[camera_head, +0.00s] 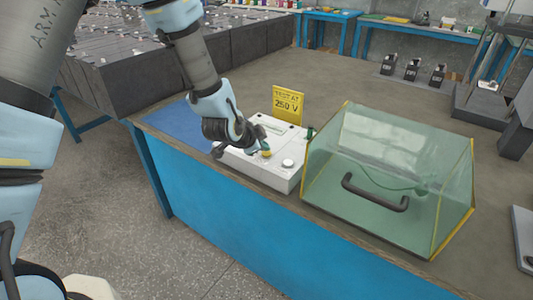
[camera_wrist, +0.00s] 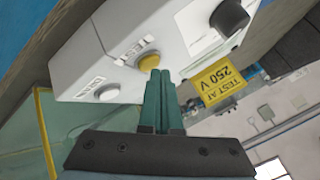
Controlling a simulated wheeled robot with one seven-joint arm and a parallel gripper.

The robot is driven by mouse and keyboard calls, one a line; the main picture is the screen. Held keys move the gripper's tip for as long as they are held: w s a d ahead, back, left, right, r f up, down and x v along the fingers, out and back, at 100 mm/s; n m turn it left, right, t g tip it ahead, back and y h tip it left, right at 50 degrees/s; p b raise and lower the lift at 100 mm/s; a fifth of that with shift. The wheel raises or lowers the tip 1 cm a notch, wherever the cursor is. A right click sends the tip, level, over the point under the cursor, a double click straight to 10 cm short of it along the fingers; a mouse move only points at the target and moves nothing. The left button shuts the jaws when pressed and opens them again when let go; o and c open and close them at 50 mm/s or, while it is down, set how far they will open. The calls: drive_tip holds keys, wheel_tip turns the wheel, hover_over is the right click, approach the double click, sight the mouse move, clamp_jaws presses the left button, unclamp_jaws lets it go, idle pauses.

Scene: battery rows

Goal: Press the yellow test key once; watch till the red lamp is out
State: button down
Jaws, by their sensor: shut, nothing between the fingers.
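A white tester box (camera_head: 248,171) stands on the bench. Its round yellow test key (camera_wrist: 149,61) shows in the wrist view beside a label, and also in the head view (camera_head: 267,154). My gripper (camera_head: 264,146) is over the box at the key. In the wrist view its green fingers (camera_wrist: 160,73) are together and empty, with their tips right by the key's edge. I cannot tell whether they touch it. A white round button (camera_wrist: 106,92) and a black knob (camera_wrist: 230,15) are on the same panel. I see no lit red lamp in either view; my arm hides part of the box.
A yellow sign (camera_head: 289,104) reading "TEST AT 250 V" stands behind the box. A clear greenish cover (camera_head: 345,150) with a black handle (camera_head: 375,193) is close on the right. A blue mat (camera_head: 180,122) lies left. Several small black units stand farther back.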

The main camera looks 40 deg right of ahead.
sight(264, 155)
drive_tip(key=shift+f+b, duration=0.4)
idle(0.3)
drive_tip(key=shift+r, duration=0.1)
drive_tip(key=shift+r+p, duration=0.45)
drive_tip(key=shift+r, duration=0.25)
drive_tip(key=shift+r+p, duration=1.45)
drive_tip(key=shift+r, duration=1.05)
